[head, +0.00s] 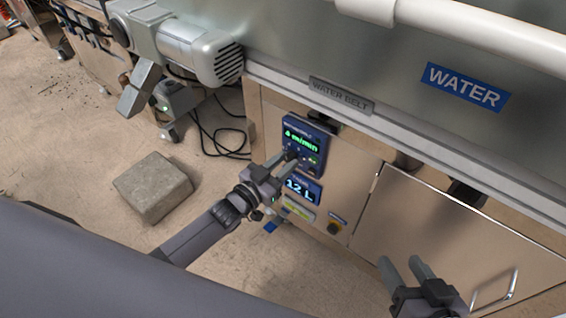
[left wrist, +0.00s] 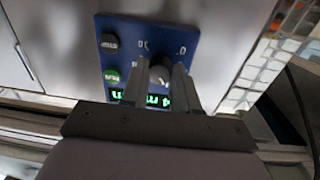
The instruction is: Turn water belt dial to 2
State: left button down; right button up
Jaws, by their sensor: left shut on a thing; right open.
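The water belt control panel (head: 304,134) is a blue unit on the metal cabinet, below the "WATER BELT" label (head: 341,95). Its green display (head: 301,139) reads "4 m/min" in the head view. My left gripper (head: 292,158) is at the panel's lower part, its fingers covering the dial. In the left wrist view my left gripper (left wrist: 161,72) is shut on the dark dial (left wrist: 160,70), with one finger on each side. The dial's pointer and most of its scale are hidden or blurred. My right gripper (head: 408,272) is open and empty, in front of the cabinet door.
A second display (head: 300,191) reading "12 L" sits below the panel. A cabinet door (head: 450,235) with a handle is at right.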

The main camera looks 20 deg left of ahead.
pick_arm(q)
jog(key=shift+n, duration=0.6)
jog(key=n+p, duration=0.1)
jog(key=n, duration=0.2)
jog(key=shift+n, duration=0.4)
jog(key=n, duration=0.3)
jog(key=shift+f, duration=0.1)
jog(key=shift+d+n, duration=0.1)
jog(key=shift+n, duration=0.8)
pick_arm(e)
jog(key=shift+s+d, duration=0.2)
jog(key=shift+d, duration=0.2)
pick_arm(q)
jog(key=c, duration=0.8)
grip_release()
jog(key=shift+c, duration=0.2)
jog(key=shift+s, duration=0.15)
